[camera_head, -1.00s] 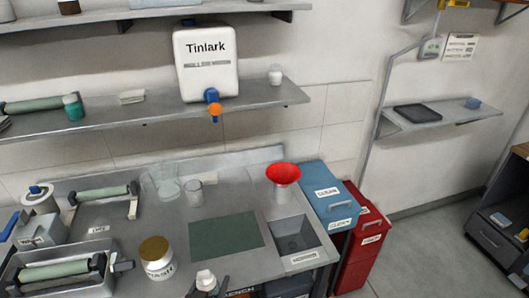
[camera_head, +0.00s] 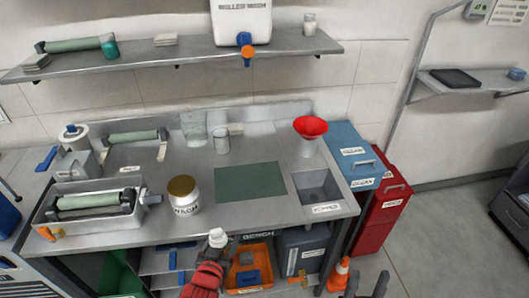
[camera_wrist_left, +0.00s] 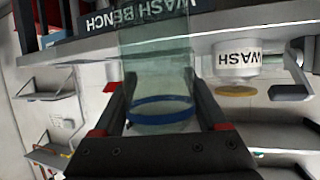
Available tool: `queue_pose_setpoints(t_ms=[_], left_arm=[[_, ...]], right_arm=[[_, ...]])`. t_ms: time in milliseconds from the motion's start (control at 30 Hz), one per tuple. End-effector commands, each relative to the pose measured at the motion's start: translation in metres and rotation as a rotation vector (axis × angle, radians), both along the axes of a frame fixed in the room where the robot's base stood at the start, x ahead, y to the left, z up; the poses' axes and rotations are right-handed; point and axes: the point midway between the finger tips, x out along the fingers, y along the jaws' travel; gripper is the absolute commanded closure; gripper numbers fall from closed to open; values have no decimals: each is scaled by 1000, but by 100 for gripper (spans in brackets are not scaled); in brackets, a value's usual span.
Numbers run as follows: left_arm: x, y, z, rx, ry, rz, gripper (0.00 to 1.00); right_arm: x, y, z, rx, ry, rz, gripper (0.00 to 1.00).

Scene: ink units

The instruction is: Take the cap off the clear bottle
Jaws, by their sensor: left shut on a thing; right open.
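My left gripper (camera_head: 207,272), red and black, is shut on a clear bottle in front of the bench. The bottle's white cap (camera_head: 218,238) shows above the gripper in the head view; the body below is mostly hidden there. In the left wrist view, which is upside down, the clear bottle (camera_wrist_left: 155,65) stands between the fingers of my left gripper (camera_wrist_left: 163,110), with a blue band around it. The cap cannot be made out there. My right gripper (camera_head: 367,286) is open and empty at the bottom edge, well right of the bottle and apart from it.
The bench holds a WASH jar (camera_head: 184,195) with a gold lid, a green mat (camera_head: 250,181), a sink (camera_head: 318,187), a red funnel (camera_head: 310,127) and clear vessels at the back. An orange crate (camera_head: 248,275) sits below. Blue and red bins (camera_head: 385,205) stand right.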

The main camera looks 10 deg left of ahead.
Motion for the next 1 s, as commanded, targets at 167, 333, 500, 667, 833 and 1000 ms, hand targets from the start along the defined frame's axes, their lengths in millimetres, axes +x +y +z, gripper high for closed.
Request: queue_pose_setpoints(t_ms=[167,333,500,667,833,1000], left_arm=[[3,-4,2,2,-5,-19,100],[12,-20,5,3,-8,-111,100],[28,-49,5,6,-3,-275,100],[42,-79,7,9,-3,-434,100],[54,-104,8,9,-1,-571,100],[62,-120,9,3,-1,-657,100]], right_arm=[[0,0,1,0,0,0,50],[0,0,1,0,0,0,50],[0,0,1,0,0,0,50],[0,0,1,0,0,0,50],[0,0,0,0,0,0,50],[0,0,0,0,0,0,50]])
